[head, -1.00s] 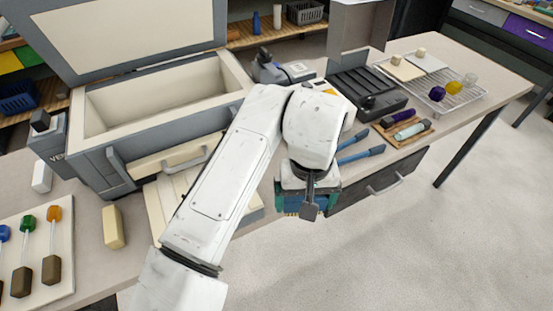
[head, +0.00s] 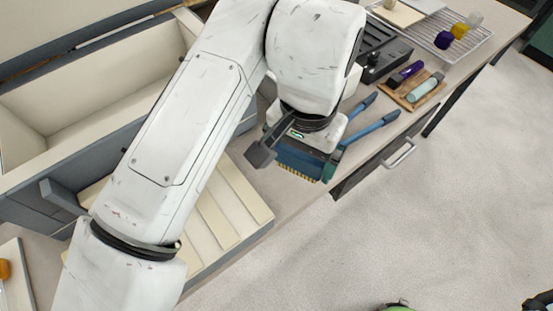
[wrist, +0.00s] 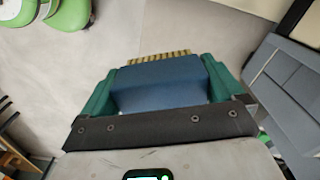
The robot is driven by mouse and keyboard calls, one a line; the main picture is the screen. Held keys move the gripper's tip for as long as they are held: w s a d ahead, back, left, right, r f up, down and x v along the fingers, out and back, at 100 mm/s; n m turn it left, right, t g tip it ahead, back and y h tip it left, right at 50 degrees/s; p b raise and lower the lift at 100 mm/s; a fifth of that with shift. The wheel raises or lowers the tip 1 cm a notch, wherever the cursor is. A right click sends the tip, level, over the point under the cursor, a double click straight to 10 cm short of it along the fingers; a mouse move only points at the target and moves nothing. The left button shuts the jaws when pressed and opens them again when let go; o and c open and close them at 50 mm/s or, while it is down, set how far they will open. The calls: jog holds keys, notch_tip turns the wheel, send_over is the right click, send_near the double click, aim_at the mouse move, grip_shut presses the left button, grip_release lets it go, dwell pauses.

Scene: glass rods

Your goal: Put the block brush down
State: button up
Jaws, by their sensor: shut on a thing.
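The block brush (wrist: 160,85) has a blue block body and tan bristles. In the wrist view it sits between the green fingers of my gripper (wrist: 158,88), which is shut on it, with the bristles pointing away from the palm. In the head view the brush (head: 298,165) shows below my wrist, at the front edge of the bench, bristles down. My gripper (head: 305,160) hides part of it. I cannot tell whether the bristles touch the bench top.
A cream slatted tray (head: 225,215) lies left of my gripper, before a large open grey box (head: 90,95). Blue-handled tools (head: 370,130) lie close on the right. A wooden tray (head: 412,92) and a wire rack (head: 465,45) stand further right. A drawer handle (head: 400,153) juts from the bench front.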

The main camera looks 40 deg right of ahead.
jog(key=w+f, duration=0.1)
jog(key=f, duration=0.1)
jog(key=w+f, duration=0.4)
jog(key=shift+w+a+f, duration=0.1)
jog(key=shift+w+a, duration=0.1)
jog(key=shift+a, duration=0.05)
jog(key=shift+f, duration=1.6)
jog(key=shift+f+b, duration=0.1)
jog(key=shift+b, duration=0.2)
jog(key=o, duration=0.6)
jog(key=shift+c, duration=0.2)
notch_tip(320, 180, up, 12)
jog(key=shift+p, duration=0.45)
